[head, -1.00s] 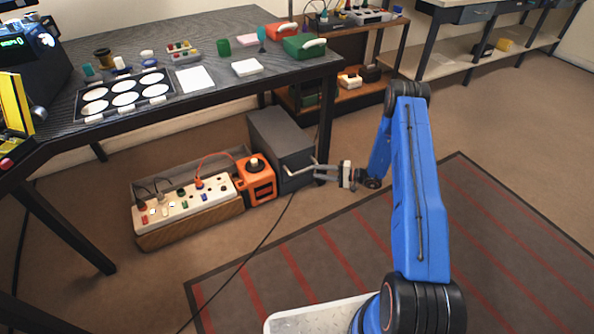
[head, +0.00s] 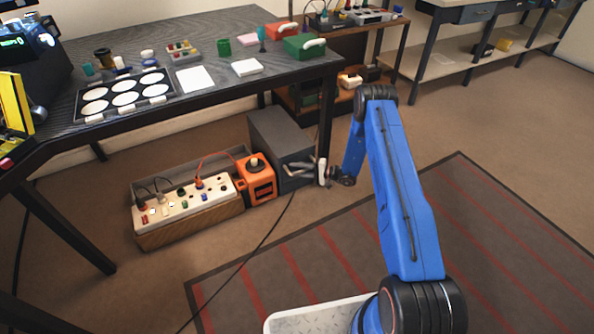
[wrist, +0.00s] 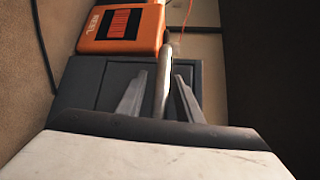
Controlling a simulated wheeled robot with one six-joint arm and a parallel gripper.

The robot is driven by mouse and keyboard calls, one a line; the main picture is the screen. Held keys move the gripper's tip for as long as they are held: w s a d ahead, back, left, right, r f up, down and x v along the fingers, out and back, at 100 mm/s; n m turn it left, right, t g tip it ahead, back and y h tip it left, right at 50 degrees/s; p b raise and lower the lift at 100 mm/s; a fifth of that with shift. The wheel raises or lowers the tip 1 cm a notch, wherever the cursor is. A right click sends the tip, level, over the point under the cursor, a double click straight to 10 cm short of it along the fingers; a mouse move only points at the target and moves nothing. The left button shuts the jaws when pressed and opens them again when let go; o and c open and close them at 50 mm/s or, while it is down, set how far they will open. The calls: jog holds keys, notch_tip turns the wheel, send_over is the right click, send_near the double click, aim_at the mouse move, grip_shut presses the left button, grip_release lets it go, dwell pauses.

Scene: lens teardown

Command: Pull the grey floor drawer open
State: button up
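The grey floor drawer unit (head: 278,132) stands on the floor under the dark table. Its front (head: 289,184) faces right and looks closed. My gripper (head: 296,167) is at this front, with its fingers pointing at it. In the wrist view the drawer front (wrist: 86,86) lies beyond the fingers. A pale metal bar handle (wrist: 163,82) runs between the two fingertips. The fingers of my gripper (wrist: 159,90) are open on either side of the bar, with a visible gap at the left finger; the right finger is closer. The handle is mostly hidden by the fingers in the head view.
An orange box (head: 257,182) stands directly beside the drawer unit; it also shows in the wrist view (wrist: 122,26). A wooden crate (head: 190,225) holds a socket panel further left. A table leg (head: 326,125) rises near my gripper. A black cable (head: 262,248) crosses the floor.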

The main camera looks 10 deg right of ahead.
grip_shut()
jog(key=shift+s, duration=0.15)
jog(key=s+d, duration=0.3)
jog(key=s, duration=0.7)
jog(key=s+d, duration=0.4)
jog(key=s, duration=0.7)
jog(key=s+d, duration=0.3)
jog(key=s, duration=0.8)
jog(key=shift+s+d, duration=0.2)
jog(key=shift+d, duration=0.15)
grip_release()
jog(key=shift+d, duration=0.1)
